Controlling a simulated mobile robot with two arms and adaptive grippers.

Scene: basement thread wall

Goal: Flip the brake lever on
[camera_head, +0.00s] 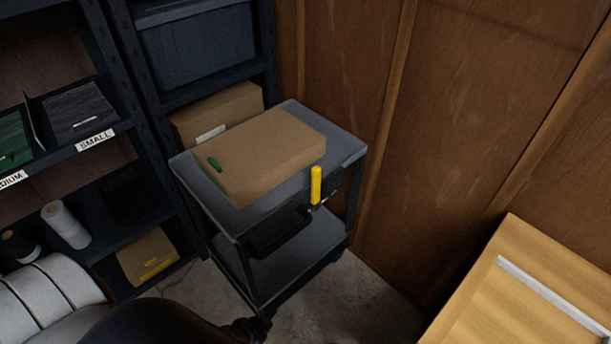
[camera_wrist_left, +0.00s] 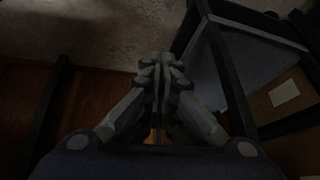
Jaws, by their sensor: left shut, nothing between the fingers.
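The brake lever (camera_head: 316,185) has a yellow handle and stands upright at the near right side of a grey two-shelf cart (camera_head: 345,147), in the head view. Its lower mount is dark and hard to make out. My left arm shows as a dark shape at the bottom of the head view, below and left of the cart. In the left wrist view my left gripper (camera_wrist_left: 160,70) is shut and empty, with its fingertips together. It is apart from the lever, which I cannot make out in the wrist view. My right gripper is not in view.
A cardboard box (camera_head: 265,150) lies on the cart's top. Dark shelving (camera_head: 160,165) with bins stands at the left and behind. A wooden wall (camera_head: 450,110) is close on the right, with a light wooden piece (camera_head: 530,290) at lower right. Bare floor (camera_head: 350,305) lies in front.

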